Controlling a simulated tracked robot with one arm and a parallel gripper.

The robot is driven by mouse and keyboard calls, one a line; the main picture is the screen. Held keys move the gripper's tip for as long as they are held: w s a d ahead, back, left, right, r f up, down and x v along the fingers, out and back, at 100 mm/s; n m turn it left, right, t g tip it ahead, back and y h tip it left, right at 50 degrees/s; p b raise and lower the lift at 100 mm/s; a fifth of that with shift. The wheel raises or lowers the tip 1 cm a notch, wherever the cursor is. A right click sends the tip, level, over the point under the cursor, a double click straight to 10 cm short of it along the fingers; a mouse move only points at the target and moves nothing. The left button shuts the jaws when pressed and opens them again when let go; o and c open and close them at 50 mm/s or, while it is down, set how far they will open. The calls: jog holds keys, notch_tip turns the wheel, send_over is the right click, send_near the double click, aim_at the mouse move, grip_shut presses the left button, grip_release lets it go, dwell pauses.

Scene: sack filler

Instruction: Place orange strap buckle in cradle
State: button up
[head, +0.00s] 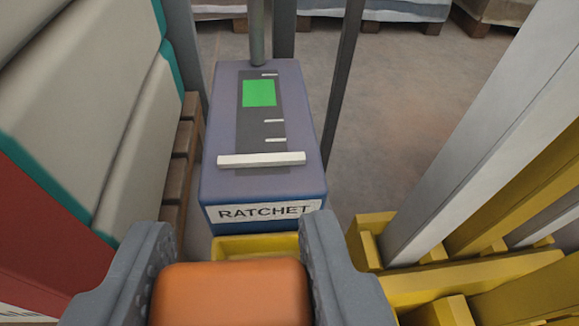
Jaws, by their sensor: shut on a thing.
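My gripper (232,282) is at the bottom of the head view, its two grey fingers shut on the orange strap buckle (232,293). The buckle is a rounded orange block, and its lower part is cut off by the picture's edge. Just beyond it is a yellow tray-like part (256,246), perhaps the cradle, partly hidden by the buckle and fingers. It sits at the front foot of a blue-grey box labelled RATCHET (264,212). I cannot tell how high the buckle is above the yellow part.
The box's top has a dark panel with a green patch (259,93) and a white bar (261,159). Stacked pale sacks (90,110) on a wooden pallet (180,160) stand close on the left. Yellow framing (450,282) and a grey post (470,140) crowd the right. Open floor lies behind.

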aim_at(269, 274)
jog(key=shift+w+d+f, duration=0.15)
jog(key=shift+w, duration=1.35)
notch_tip(269, 274, down, 4)
jog(key=shift+r+b, duration=0.15)
jog(key=shift+b, duration=0.7)
jog(key=shift+r, duration=0.1)
jog(key=o, duration=1.1)
jog(key=shift+o, duration=0.2)
jog(key=p+v, duration=0.2)
jog(key=v, duration=1)
